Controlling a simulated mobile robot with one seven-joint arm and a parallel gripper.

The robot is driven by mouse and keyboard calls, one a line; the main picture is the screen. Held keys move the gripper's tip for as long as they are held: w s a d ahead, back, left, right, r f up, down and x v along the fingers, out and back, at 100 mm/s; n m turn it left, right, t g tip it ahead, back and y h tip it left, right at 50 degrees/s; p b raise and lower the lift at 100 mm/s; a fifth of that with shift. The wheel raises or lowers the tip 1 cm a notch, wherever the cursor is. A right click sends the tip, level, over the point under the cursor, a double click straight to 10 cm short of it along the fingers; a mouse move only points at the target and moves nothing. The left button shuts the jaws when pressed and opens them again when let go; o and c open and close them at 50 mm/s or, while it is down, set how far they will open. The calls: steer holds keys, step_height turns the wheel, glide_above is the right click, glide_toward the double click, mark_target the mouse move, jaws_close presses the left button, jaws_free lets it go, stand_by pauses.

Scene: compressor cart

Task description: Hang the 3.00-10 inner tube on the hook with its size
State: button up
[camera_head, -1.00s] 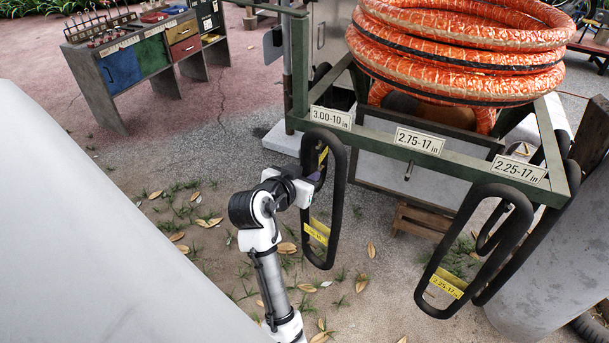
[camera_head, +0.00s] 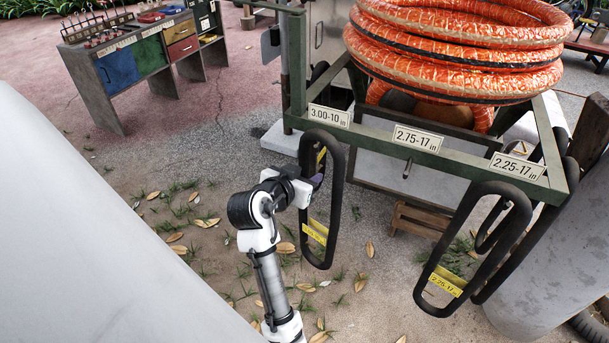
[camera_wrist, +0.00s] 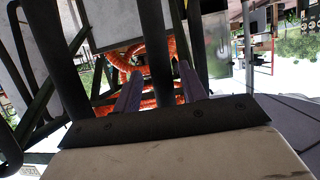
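The black inner tube (camera_head: 338,205) hangs as a long upright loop from the green beam under the 3.00-10 sign (camera_head: 329,115). It has yellow bands, their print too small to read. The hook there is hidden behind the tube's top. My gripper (camera_head: 316,181) is at the loop's left strand, about mid-height. In the wrist view, a tube strand (camera_wrist: 157,45) passes between my two purple fingers (camera_wrist: 160,85). A narrow gap shows beside the strand, so the fingers look open around it.
The 2.75-17 sign (camera_head: 418,138) has a bare hook (camera_head: 407,169) below it. Tubes (camera_head: 425,290) with a 2.25-17 band hang under the 2.25-17 sign (camera_head: 517,166). An orange hose coil (camera_head: 455,60) sits above the beam. A tool bench (camera_head: 120,70) stands back left.

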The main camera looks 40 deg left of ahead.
steer(key=shift+o, duration=0.5)
steer(key=shift+f, duration=0.1)
steer(key=b+v, duration=0.1)
steer(key=v, duration=1.3)
steer(key=shift+b, duration=0.4)
steer(key=shift+w+a, duration=0.1)
